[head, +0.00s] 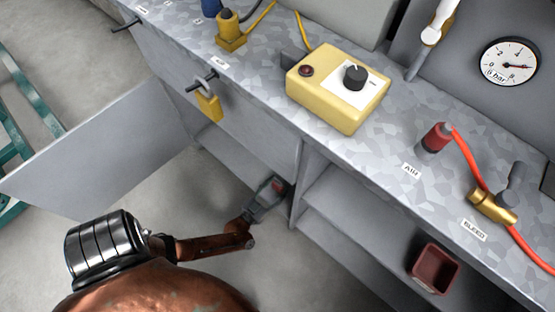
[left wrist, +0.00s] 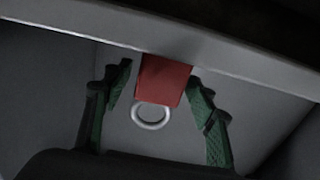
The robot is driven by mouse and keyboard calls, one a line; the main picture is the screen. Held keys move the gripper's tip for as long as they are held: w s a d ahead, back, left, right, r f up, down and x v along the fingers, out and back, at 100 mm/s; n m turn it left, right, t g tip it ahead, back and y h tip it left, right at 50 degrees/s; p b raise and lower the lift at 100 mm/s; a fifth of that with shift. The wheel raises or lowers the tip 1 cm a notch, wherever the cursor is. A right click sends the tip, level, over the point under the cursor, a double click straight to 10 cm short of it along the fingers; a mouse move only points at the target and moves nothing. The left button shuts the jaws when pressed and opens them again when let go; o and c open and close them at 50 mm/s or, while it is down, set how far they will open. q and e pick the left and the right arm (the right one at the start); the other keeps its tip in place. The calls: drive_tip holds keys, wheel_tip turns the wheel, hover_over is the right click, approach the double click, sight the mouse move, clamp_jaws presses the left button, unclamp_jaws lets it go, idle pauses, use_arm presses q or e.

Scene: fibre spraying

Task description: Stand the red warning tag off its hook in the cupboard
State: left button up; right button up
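The red warning tag (left wrist: 165,80) shows in the left wrist view below a grey edge, with a pale ring (left wrist: 152,116) under it. A small red patch, likely the tag, also shows in the head view (head: 279,185). My left gripper (left wrist: 158,78) is open, its green-padded fingers on either side of the tag. There is a gap at the left finger; the right fingertip is very close to the tag, and I cannot tell whether it touches. In the head view the left gripper (head: 268,199) is low at the cupboard (head: 250,150). The hook cannot be made out. My right gripper is not in view.
The open cupboard door (head: 100,150) stands at the left. The worktop (head: 260,85) overhangs the cupboard and bears a yellow control box (head: 325,110). A yellow padlock (head: 209,106) hangs on a front handle. A dark red bin (head: 433,268) is on the right shelf.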

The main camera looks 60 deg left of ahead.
use_arm(q)
drive_tip(key=shift+r, duration=0.1)
drive_tip(key=shift+s, duration=0.35)
drive_tip(key=p+v, duration=0.3)
drive_tip(key=v, duration=0.8)
drive_tip(key=shift+s+p, duration=0.15)
drive_tip(key=shift+p, duration=0.2)
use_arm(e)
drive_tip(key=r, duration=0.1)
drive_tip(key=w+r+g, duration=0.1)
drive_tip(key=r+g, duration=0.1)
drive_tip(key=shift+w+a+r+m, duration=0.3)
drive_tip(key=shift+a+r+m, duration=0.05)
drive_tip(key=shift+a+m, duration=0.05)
use_arm(q)
drive_tip(key=shift+d, duration=0.15)
drive_tip(key=s+d+m+g+h, duration=0.2)
drive_tip(key=s+d+g+h, duration=0.4)
drive_tip(key=s+d, duration=0.5)
drive_tip(key=s+d+r+m+g+h, duration=0.1)
drive_tip(key=s+d+r+g, duration=0.1)
drive_tip(key=s+r+g, duration=0.2)
drive_tip(key=s+r, duration=0.3)
drive_tip(key=s, duration=0.3)
drive_tip(key=shift+s+d+r, duration=0.15)
drive_tip(key=shift+d+r, duration=0.1)
drive_tip(key=shift+r, duration=0.05)
